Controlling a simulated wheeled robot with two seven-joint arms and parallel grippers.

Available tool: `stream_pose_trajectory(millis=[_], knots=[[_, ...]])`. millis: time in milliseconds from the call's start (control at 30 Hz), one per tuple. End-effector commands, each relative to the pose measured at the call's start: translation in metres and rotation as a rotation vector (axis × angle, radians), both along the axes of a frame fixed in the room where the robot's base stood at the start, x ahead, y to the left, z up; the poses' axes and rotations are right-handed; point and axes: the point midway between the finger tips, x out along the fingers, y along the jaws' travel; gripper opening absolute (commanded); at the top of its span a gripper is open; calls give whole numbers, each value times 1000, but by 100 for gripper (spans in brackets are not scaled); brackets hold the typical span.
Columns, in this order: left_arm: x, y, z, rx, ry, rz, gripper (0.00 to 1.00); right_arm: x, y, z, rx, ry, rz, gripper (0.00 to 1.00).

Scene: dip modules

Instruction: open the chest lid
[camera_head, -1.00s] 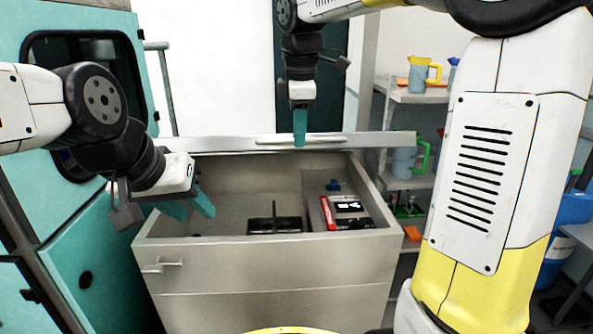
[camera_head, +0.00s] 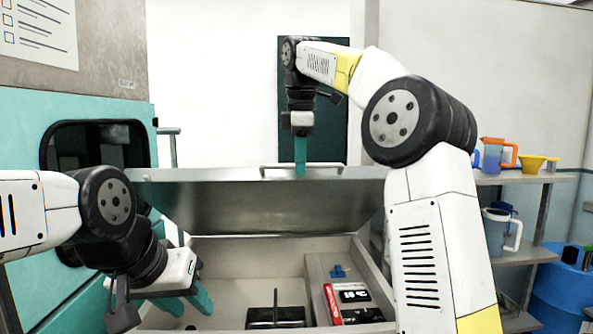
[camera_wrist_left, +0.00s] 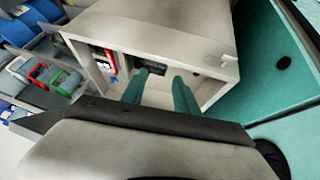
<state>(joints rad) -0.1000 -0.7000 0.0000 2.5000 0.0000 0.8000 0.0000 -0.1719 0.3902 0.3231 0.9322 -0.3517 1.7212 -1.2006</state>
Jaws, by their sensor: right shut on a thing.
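The chest (camera_head: 225,252) stands in front of me with its lid (camera_head: 230,205) raised and tilted at the back, its underside facing me. A pale bar handle (camera_head: 325,166) runs along the lid's top edge. My right gripper (camera_head: 300,172) is at this handle, its teal fingers pointing down and shut on it. My left gripper (camera_head: 188,303) is over the left side of the chest, empty, its two teal fingers apart. In the left wrist view its fingers (camera_wrist_left: 160,92) show spread over the chest opening.
Inside the chest lie a black object (camera_head: 275,316) and a red and black item (camera_head: 350,300) in the right compartment. Shelves with jugs (camera_head: 502,230) stand at the right, beside a blue barrel (camera_head: 562,290). A teal cabinet (camera_head: 40,125) is close on the left.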

Motion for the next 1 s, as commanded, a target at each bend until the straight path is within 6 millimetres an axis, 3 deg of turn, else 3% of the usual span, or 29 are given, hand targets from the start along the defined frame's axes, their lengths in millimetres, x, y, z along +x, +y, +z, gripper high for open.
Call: stream_pose_trajectory(millis=[467,667,767,1000], knots=[[0,0,0,0,0,0,36,5,-2,-3,-4,4,-4,0],[5,-1,5,47,-14,-66,0,5,-2,-3,-4,4,-4,0],[14,-3,16,146,-46,-205,0,5,-2,-3,-4,4,-4,0],[51,-15,59,548,-159,-756,0,5,-1,-3,-4,5,-4,0]])
